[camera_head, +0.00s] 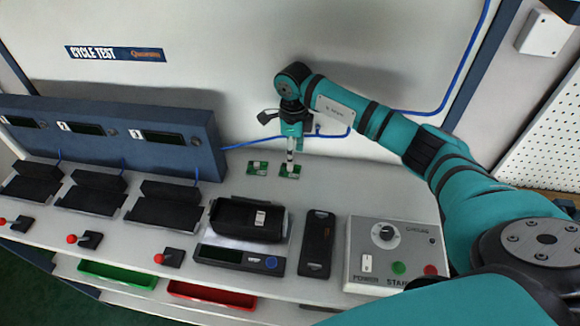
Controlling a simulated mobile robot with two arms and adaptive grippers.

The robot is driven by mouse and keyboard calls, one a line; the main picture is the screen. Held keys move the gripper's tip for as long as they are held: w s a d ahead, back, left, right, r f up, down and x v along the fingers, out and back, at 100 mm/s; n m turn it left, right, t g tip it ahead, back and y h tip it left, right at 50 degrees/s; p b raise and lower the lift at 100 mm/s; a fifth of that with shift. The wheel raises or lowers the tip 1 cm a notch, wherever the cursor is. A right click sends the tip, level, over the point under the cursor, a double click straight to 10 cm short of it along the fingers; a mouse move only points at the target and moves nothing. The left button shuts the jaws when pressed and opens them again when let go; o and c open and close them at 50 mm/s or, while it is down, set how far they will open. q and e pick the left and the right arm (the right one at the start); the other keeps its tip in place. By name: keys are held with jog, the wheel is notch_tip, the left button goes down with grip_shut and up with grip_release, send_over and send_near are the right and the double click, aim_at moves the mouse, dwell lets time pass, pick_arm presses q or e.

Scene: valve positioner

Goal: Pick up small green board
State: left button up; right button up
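Two small green boards lie side by side on the grey bench near the back wall. The left green board (257,168) is clear of the gripper. The right green board (297,173) has my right gripper (290,164) directly over it. The gripper points down, with its fingertips at or just above this board, and they partly cover it. I cannot tell whether they touch it. The fingers appear as one narrow column, so their opening does not show. My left gripper is not in view.
A blue test unit (180,140) with several black trays stands at the left. A scale (240,258) carrying a black device (248,218), a dark handheld (318,243) and a control box (395,250) line the front. Bench around the boards is clear.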

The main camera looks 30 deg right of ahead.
aim_at(292, 167)
jog(key=shift+f, duration=0.2)
jog(key=shift+s+a+f+p, duration=0.1)
jog(key=shift+f+p, duration=0.25)
jog(key=shift+p, duration=0.1)
notch_tip(292, 167, down, 4)
jog(key=shift+r+p, duration=0.2)
jog(key=shift+p, duration=0.55)
jog(key=shift+f, duration=0.35)
grip_shut()
